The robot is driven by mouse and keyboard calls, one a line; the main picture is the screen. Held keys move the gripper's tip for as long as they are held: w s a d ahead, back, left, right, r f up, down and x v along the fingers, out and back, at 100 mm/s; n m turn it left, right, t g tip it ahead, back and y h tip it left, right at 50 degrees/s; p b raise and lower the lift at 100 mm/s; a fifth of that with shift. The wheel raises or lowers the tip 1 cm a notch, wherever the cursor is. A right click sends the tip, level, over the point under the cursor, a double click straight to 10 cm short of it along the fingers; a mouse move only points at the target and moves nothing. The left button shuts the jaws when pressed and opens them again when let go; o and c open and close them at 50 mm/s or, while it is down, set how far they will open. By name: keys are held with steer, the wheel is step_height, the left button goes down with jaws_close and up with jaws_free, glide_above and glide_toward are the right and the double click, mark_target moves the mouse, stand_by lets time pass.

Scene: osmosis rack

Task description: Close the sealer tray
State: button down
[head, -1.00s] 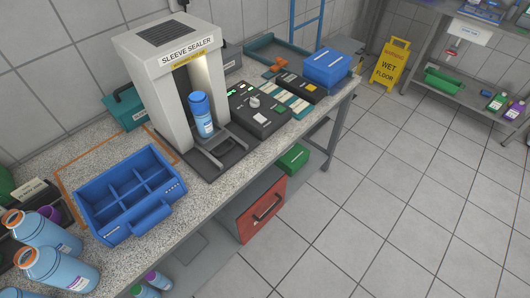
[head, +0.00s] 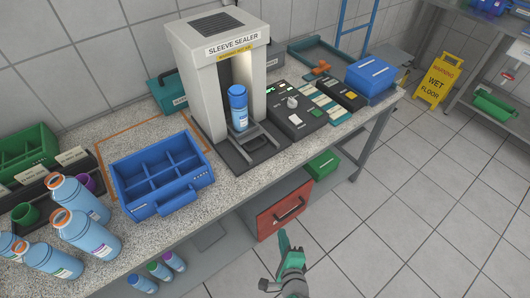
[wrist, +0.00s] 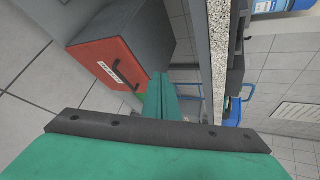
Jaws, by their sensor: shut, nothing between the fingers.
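The sleeve sealer (head: 222,52) is a grey-white housing with an open front, standing on the bench. Its dark sealer tray (head: 262,148) with a loop handle juts out of the front toward the bench edge. A blue-capped bottle (head: 238,108) stands upright on the tray, at the housing opening. My gripper (head: 289,242) is green, shut and empty. It is low in front of the bench, below the tray and apart from it, near the red drawer. In the wrist view, its fingers (wrist: 162,98) are together; the tray cannot be made out there.
A blue divided crate (head: 160,178) and several large bottles (head: 85,232) stand left on the bench. A control box (head: 297,112) is right of the sealer. A red drawer front (head: 284,210) is under the bench.

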steer(key=w+d+r+m+y, duration=0.2)
steer(key=w+r+m+y, duration=0.65)
steer(key=w+r, duration=0.7)
glide_toward(251, 137)
steer(key=shift+w+a+f+h, duration=0.15)
steer(key=shift+a+f+h, duration=0.15)
steer(key=shift+f, duration=0.1)
steer(key=shift+w+a+f+h, duration=0.15)
steer(key=shift+w+a+f, duration=0.1)
steer(key=shift+f, duration=0.2)
steer(key=shift+s, duration=0.1)
steer(key=x, duration=0.2)
steer(key=r+x, duration=0.1)
steer(key=x, duration=0.4)
steer(key=shift+w+a+r, duration=0.25)
steer(key=shift+w+a, duration=0.05)
steer(key=shift+w, duration=0.1)
steer(key=shift+w+a+r, duration=0.1)
steer(key=shift+a, duration=0.1)
